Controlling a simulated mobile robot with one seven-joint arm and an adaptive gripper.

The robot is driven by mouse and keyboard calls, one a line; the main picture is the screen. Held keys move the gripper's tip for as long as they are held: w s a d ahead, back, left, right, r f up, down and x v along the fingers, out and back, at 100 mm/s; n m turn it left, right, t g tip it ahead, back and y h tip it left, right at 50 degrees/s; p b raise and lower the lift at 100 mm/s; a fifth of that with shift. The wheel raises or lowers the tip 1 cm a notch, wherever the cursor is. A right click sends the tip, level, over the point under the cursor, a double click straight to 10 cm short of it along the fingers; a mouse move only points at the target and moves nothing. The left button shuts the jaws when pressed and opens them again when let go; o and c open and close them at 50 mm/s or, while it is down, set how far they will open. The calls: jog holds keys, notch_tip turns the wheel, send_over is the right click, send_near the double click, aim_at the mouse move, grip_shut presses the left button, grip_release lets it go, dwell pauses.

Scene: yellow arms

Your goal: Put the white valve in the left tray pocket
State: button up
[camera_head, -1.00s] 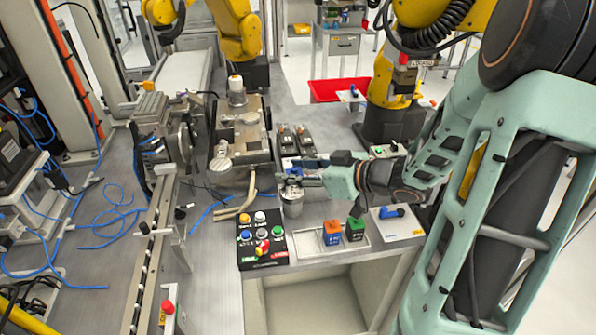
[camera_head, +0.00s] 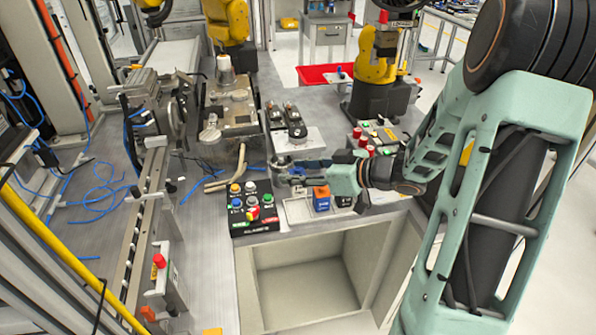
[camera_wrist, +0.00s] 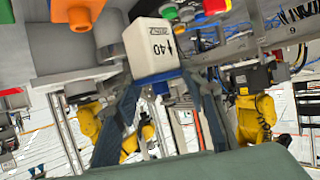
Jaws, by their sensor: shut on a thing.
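My gripper (camera_head: 283,176) is shut on the white valve (camera_wrist: 152,48), a white block marked "40" that shows between my fingers in the wrist view. In the head view I cannot make the valve out clearly at the fingertips. The tray (camera_head: 298,211) lies just in front of and below the gripper, and its visible left part is bare. An orange-topped blue valve (camera_head: 321,198) stands further right in the tray. A green-topped valve beside it is mostly hidden by my arm.
A black button box (camera_head: 250,207) with coloured buttons stands left of the tray. A silver round part (camera_head: 282,162) is behind the fingers. A fixture (camera_head: 230,108) stands further back. The table's front edge is close in front of the tray.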

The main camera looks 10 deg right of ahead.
aim_at(298, 192)
jog(key=shift+f+b, duration=2.4)
jog(key=shift+b, duration=0.05)
jog(key=shift+f, duration=0.75)
jog(key=shift+f+b, duration=0.3)
jog(key=shift+b, duration=0.05)
jog(key=shift+s+f, duration=0.2)
jog(key=shift+f, duration=0.3)
jog(key=o, duration=1.4)
jog(key=shift+d, duration=0.15)
jog(key=v, duration=1.1)
jog(key=shift+s+r, duration=0.3)
jog(key=shift+r, duration=0.15)
